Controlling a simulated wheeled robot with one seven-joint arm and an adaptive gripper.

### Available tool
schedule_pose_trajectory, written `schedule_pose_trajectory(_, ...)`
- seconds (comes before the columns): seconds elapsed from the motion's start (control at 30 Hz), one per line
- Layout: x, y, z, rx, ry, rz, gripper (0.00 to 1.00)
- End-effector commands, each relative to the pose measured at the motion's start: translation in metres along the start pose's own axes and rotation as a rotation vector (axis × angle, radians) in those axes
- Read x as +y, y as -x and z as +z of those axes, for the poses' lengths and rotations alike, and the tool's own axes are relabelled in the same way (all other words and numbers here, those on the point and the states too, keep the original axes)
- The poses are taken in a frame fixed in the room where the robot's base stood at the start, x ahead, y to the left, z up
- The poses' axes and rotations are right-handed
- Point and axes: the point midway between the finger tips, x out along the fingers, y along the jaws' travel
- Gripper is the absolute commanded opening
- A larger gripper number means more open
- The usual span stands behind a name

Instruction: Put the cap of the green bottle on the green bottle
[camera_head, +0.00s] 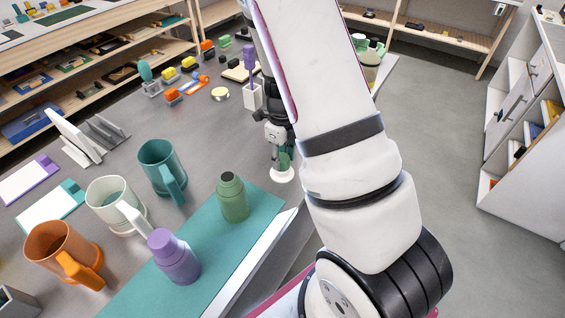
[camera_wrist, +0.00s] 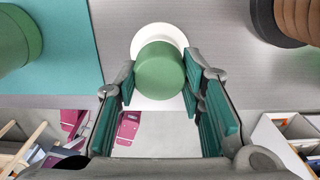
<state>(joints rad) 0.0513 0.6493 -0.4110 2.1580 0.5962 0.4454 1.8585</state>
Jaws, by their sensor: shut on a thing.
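The green bottle (camera_head: 233,201) stands upright on the teal mat (camera_head: 262,207), its darker neck bare at the top. Its left-edge view from the wrist shows only part of its round green form (camera_wrist: 16,42). My gripper (camera_head: 281,160) is to the right of and behind the bottle, pointing down. In the wrist view my gripper (camera_wrist: 160,84) is shut on the green cap (camera_wrist: 160,70), a short cylinder between the fingertips. A white round disc (camera_wrist: 146,36) lies beneath the cap; I cannot tell whether they touch. The disc also shows in the head view (camera_head: 282,176).
A purple bottle (camera_head: 174,258) stands on the mat's near part. Teal (camera_head: 159,166), pale (camera_head: 109,199) and orange (camera_head: 57,248) mugs stand to the left. A white holder (camera_head: 253,96) with a purple-handled tool stands behind my gripper. The table edge is close on the right.

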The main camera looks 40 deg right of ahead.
Motion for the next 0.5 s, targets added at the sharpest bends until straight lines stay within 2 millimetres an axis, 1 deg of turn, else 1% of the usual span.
schedule_pose_trajectory(0.5,0.000,0.025,-0.001,-0.001,0.000,-0.002,0.00)
